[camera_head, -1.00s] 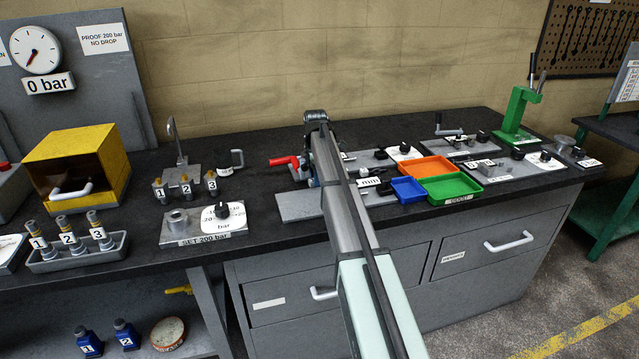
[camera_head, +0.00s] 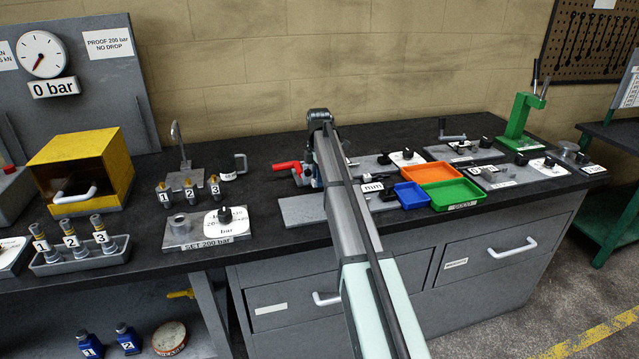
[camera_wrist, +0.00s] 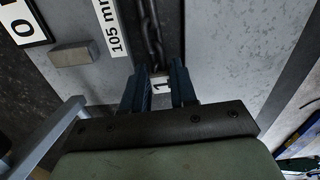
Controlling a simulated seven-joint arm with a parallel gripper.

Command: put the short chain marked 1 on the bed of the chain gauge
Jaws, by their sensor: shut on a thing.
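My gripper (camera_wrist: 161,88) is shut on the short chain (camera_wrist: 153,32) at its end tag marked 1, which shows between the two blue fingers in the wrist view. The dark metal links run away from the fingers toward the top of that picture. Under and beside them are pale grey metal (camera_wrist: 222,50), a dark strip and a label reading 105 mm (camera_wrist: 112,25). I cannot tell whether the links touch the surface below. In the head view my arm hides the gripper, the chain and part of the grey fixture (camera_head: 302,210) with the mm label (camera_head: 372,185).
A red handle (camera_head: 287,166) stands left of my arm. Blue (camera_head: 411,194), orange (camera_head: 428,174) and green (camera_head: 458,194) trays are to its right. A plate marked SET 200 bar (camera_head: 207,240) lies to the left. A small grey block (camera_wrist: 72,53) shows in the wrist view.

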